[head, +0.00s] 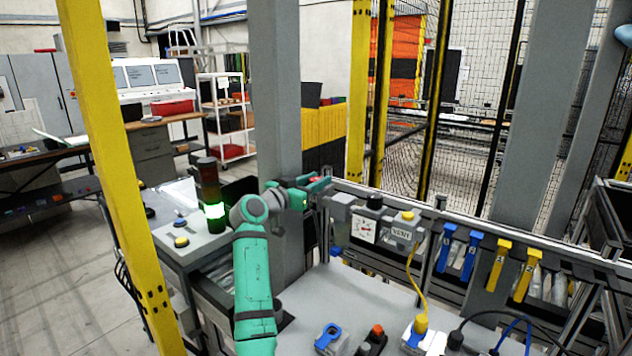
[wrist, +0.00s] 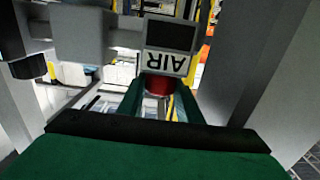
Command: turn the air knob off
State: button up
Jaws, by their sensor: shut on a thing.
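The air knob (wrist: 158,84) is red and round. In the wrist view it sits just below a plate marked AIR (wrist: 166,62), which appears upside down. My gripper (head: 312,185) is at the left end of the fixture rail in the head view. Its green fingers stand on either side of the knob in the wrist view and are shut on it. The fingers hide the knob's sides, and its turned position cannot be told. In the head view the knob is mostly hidden by my gripper.
A gauge box (head: 364,228) and a yellow-button box (head: 405,226) are on the rail to the right. Blue handles (head: 446,247) and yellow handles (head: 499,264) follow. A grey post (head: 275,90) stands close behind my arm. A lit signal tower (head: 212,196) stands at left.

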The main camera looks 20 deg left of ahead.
jog(key=shift+f, duration=0.1)
dwell(0.3)
jog(key=o, duration=1)
jog(key=shift+o, duration=0.2)
jog(key=v, duration=1.1)
